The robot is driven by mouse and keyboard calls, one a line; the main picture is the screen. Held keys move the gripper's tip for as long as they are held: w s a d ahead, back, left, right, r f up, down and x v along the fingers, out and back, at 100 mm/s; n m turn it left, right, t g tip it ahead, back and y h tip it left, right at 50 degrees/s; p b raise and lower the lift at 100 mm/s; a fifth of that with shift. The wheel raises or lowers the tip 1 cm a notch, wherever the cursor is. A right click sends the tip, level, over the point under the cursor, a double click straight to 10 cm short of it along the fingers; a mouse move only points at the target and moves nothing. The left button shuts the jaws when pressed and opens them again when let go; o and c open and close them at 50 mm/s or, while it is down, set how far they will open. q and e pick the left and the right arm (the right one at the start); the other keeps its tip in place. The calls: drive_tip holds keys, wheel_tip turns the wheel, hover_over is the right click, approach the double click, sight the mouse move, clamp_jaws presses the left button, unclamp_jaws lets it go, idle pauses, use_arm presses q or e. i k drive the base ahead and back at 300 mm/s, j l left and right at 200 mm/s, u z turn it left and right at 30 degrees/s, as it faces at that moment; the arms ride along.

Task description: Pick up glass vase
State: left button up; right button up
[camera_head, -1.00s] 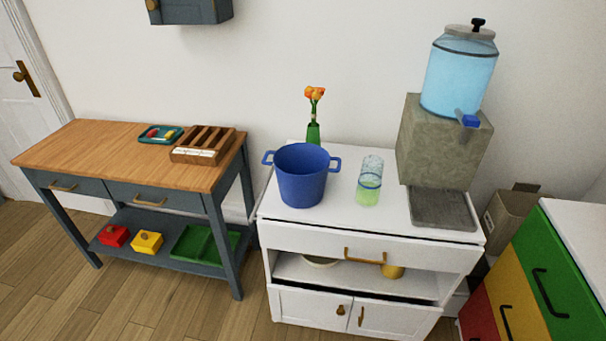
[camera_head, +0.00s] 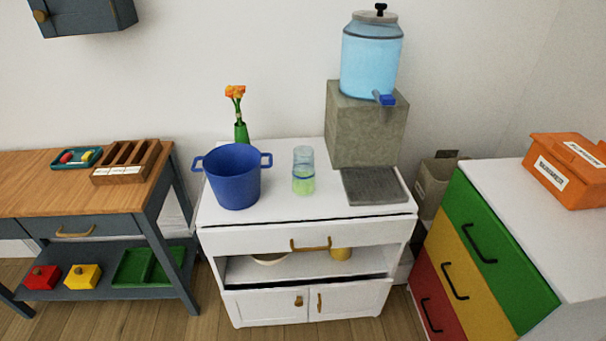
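A clear glass vessel (camera_head: 303,172), pale green in its lower part with a blue band, stands upright on the white cabinet (camera_head: 270,212). It is between a blue two-handled pot (camera_head: 233,178) and the drip tray of a water dispenser. A green vase (camera_head: 241,132) with orange flowers stands behind the pot, its lower part hidden by the pot. I cannot tell from the picture which of the two is the glass vase. Neither of my grippers is in view.
The water dispenser (camera_head: 367,125) stands at the cabinet's back right, its tray (camera_head: 374,186) in front. A wooden table (camera_head: 60,196) is at left. A colored drawer unit (camera_head: 480,245) with an orange box (camera_head: 570,170) is at right. The cabinet's front strip is clear.

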sight(303, 181)
drive_tip(key=i+l+u, duration=0.1)
drive_tip(key=l+u, duration=0.25)
drive_tip(key=i+l+u, duration=0.1)
drive_tip(key=l+u, duration=0.25)
drive_tip(key=l, duration=0.15)
drive_tip(key=l+u, duration=0.35)
